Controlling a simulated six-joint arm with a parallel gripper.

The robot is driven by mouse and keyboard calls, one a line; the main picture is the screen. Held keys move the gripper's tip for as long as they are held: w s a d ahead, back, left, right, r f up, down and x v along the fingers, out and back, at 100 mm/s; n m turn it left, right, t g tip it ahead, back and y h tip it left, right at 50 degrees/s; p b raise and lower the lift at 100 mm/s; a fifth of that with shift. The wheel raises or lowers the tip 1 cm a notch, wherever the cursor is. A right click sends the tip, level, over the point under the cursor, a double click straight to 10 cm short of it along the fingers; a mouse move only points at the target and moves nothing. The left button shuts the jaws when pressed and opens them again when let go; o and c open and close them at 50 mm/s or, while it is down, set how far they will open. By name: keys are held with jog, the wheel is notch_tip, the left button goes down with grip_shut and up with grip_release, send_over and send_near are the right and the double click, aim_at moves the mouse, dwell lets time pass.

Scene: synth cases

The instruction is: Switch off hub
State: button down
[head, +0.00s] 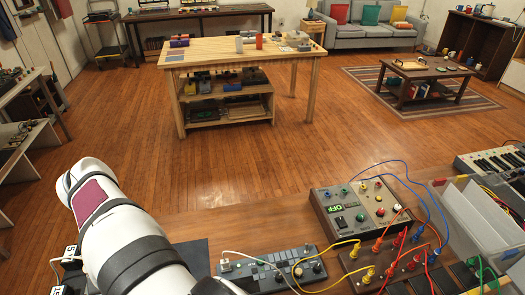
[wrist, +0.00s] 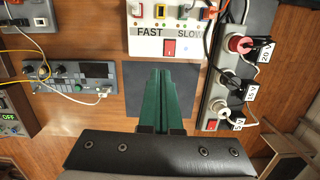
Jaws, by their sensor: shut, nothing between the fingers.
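In the wrist view a white box (wrist: 170,32) marked FAST and SLOW, likely the hub, stands at the top, with coloured sockets and cables along its far edge. It has a red switch (wrist: 169,47) on its near part with a pale part beside it; I cannot tell the switch's position. My gripper (wrist: 163,73) has its green fingers shut together and empty. The fingertips appear over the dark mat, just below the box in the picture and apart from the switch. In the head view my arm hides this area.
A power strip (wrist: 220,95) with plugs tagged 20V, 15V and 5V and a red switch (wrist: 211,125) lies right of the fingers. A grey device (wrist: 72,76) with knobs lies left. In the head view a box (head: 360,212) displays OFF, with cables around it.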

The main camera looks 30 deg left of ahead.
jog(key=shift+s+a+f+n, duration=0.2)
jog(key=shift+s+a, duration=0.15)
jog(key=shift+s, duration=0.2)
jog(key=shift+s+a+f+n, duration=0.1)
jog(key=shift+s+a+f, duration=0.1)
jog(key=shift+s+a, duration=0.25)
jog(key=shift+s+d, duration=0.1)
jog(key=f, duration=0.4)
jog(key=d+f, duration=0.1)
jog(key=f, duration=0.4)
jog(key=s+f, duration=0.1)
jog(key=f, duration=0.4)
jog(key=shift+d, duration=0.15)
jog(key=shift+s+f, duration=0.15)
jog(key=shift+f, duration=0.1)
